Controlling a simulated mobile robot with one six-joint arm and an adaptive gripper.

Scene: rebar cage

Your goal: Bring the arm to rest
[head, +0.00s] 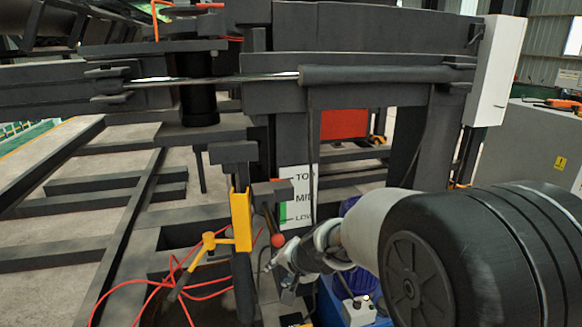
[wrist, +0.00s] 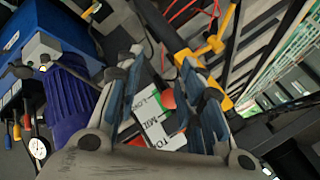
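My gripper (wrist: 163,65) is open in the wrist view, its two blue-grey fingers apart with nothing held between them. Beyond the gap are a white label plate (wrist: 150,115) with green and black marks, and part of a red ball knob (wrist: 168,98). In the head view my arm reaches in from the lower right. Its wrist end is low in front of the machine, near the red ball knob (head: 278,240) and the label plate (head: 299,190). The fingers are hard to make out there, and I cannot tell whether they touch anything.
A yellow bracket (head: 241,219) stands left of the knob, with loose red cables (head: 150,286) below. A blue motor (wrist: 70,100) and a gauge (wrist: 38,148) are close to the gripper's left. Dark steel beams (head: 385,75) rise behind; a grey cabinet (head: 535,150) stands right.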

